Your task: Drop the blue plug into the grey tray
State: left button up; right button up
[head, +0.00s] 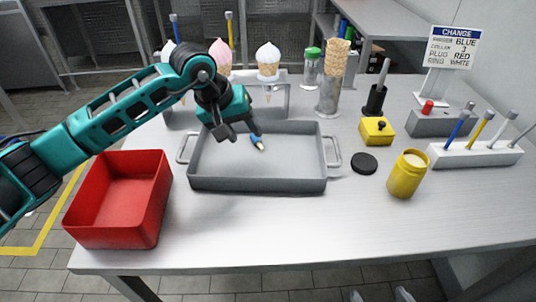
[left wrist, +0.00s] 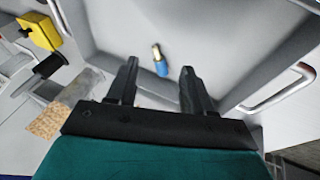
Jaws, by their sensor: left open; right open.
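The blue plug (head: 257,141), with a pale brass-coloured tip, shows over the floor of the grey tray (head: 258,186), right beside my left gripper's fingertips. My left gripper (head: 239,131) is open above the tray, pointing down. In the left wrist view the plug (left wrist: 160,65) appears in the gap between the open fingers (left wrist: 158,69), apart from both. I cannot tell for sure whether it rests on the tray floor (left wrist: 215,45) or is just above it. My right gripper is not in view.
A red bin (head: 118,200) stands left of the tray. Right of it are a black disc (head: 364,163), a yellow jar (head: 407,176), a yellow block (head: 376,131) and a white tool rack (head: 473,154). Ice-cream cones (head: 268,62) stand behind. The front table strip is clear.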

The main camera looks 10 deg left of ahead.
pick_arm(q)
jog(key=v, duration=1)
